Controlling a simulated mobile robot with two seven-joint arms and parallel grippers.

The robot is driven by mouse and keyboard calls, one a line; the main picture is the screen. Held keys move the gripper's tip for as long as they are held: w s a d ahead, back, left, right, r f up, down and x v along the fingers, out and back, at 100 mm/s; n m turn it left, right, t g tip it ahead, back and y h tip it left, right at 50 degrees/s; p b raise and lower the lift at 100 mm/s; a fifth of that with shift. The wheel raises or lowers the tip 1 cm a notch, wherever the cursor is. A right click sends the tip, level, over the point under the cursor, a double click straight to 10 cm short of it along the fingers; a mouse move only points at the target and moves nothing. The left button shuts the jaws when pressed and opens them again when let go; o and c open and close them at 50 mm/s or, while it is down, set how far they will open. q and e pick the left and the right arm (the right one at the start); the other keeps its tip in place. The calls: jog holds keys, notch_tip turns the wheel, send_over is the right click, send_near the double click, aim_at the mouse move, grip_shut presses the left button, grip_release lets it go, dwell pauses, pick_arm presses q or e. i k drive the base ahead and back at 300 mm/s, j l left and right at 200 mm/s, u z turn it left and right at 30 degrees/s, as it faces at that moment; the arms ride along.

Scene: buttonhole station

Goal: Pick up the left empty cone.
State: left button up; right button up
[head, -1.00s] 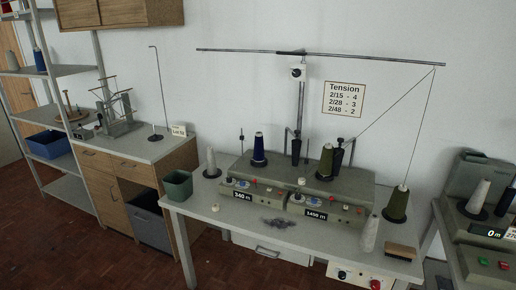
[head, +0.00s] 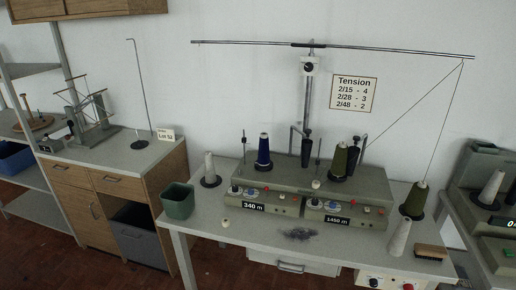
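The left empty cone (head: 210,168) is pale grey-white and stands upright on a dark round base at the left end of the winding table, left of the winder. A second pale cone (head: 399,238) stands near the table's front right, by the brush. Neither of my grippers shows in the head view, so their state is hidden.
The winder (head: 310,190) carries a blue cone (head: 263,150) and an olive cone (head: 339,160). A green bin (head: 177,200) stands left of the empty cone. Grey lint (head: 298,234) and a brush (head: 430,252) lie in front. Another olive cone (head: 415,200) stands right.

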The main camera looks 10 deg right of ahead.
aim_at(263, 159)
jog(key=i+j, duration=0.15)
jog(key=j, duration=0.2)
jog(key=i+j+z, duration=0.1)
jog(key=i+j, duration=0.25)
jog(key=j, duration=0.35)
jog(key=i+j+z, duration=0.1)
jog(key=j, duration=0.2)
jog(key=i+j+z, duration=0.1)
jog(key=j, duration=0.3)
jog(key=i+j, duration=0.25)
jog(key=j+z, duration=0.05)
jog(key=j, duration=0.05)
